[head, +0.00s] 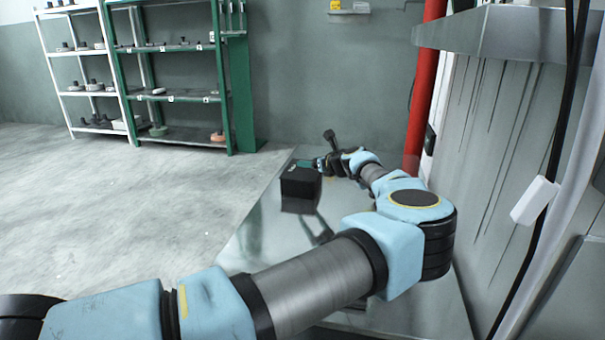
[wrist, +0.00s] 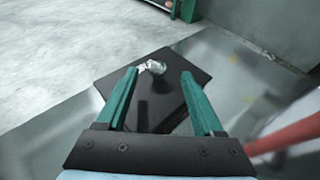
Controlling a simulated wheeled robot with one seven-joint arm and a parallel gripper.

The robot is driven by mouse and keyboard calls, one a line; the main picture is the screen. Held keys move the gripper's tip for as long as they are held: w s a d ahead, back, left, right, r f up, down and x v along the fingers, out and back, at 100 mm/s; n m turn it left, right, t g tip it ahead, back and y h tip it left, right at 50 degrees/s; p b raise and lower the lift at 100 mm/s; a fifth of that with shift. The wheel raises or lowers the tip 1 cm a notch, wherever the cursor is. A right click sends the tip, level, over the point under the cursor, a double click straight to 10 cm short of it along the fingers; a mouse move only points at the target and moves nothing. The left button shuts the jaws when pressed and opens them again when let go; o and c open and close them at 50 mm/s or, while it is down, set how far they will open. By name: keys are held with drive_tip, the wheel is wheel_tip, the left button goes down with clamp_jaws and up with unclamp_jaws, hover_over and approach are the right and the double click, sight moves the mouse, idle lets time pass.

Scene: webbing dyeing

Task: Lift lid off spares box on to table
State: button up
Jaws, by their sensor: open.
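The spares box (head: 298,190) is a small black box on the shiny table (head: 265,222), near its far end. In the wrist view its dark flat lid (wrist: 184,72) fills the middle, with a small metal knob (wrist: 155,67) standing on it. My gripper (wrist: 157,76) has two green fingers, spread apart on either side of the knob, with nothing gripped between them. I cannot tell how far above the lid the fingertips are.
Bare table lies in front of the box. A red pipe (head: 424,90) and a wall panel (head: 500,130) stand close on the right. White shelves (head: 75,93) and green shelves (head: 172,97) stand far back left. Open floor (head: 130,215) lies left of the table.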

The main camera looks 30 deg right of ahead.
sight(292, 173)
drive_tip(key=b+x, duration=0.1)
drive_tip(key=x, duration=0.3)
drive_tip(key=shift+w+a+f, duration=0.2)
drive_tip(key=shift+w, duration=0.4)
clamp_jaws()
